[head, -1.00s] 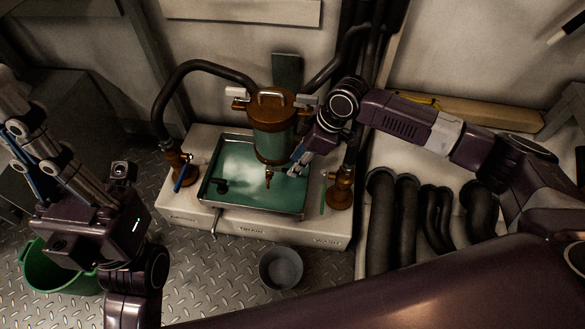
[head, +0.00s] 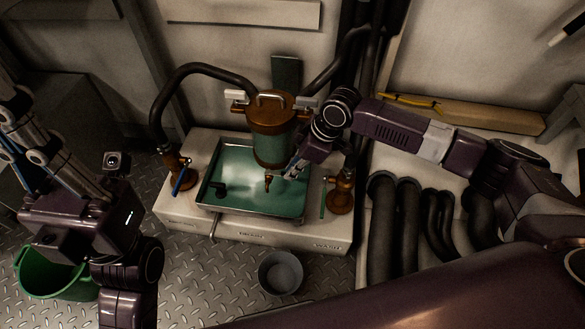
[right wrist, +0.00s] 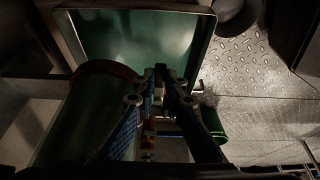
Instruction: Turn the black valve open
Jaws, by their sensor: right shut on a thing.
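A copper drain tap (head: 268,181) hangs under the brown-topped canister (head: 272,148), above the green tray (head: 248,203). My right gripper (head: 287,173) is beside the tap's right side, its fingers angled down and left. In the right wrist view its fingers (right wrist: 163,78) come together around a small dark part, which I take to be the black valve's handle; the fingers mostly hide it.
A blue-handled valve (head: 180,178) stands left of the tray and a green-handled valve (head: 338,192) stands right. A grey bucket (head: 280,272) and a green bucket (head: 55,278) are on the floor. Thick black pipes (head: 400,235) stand at the right.

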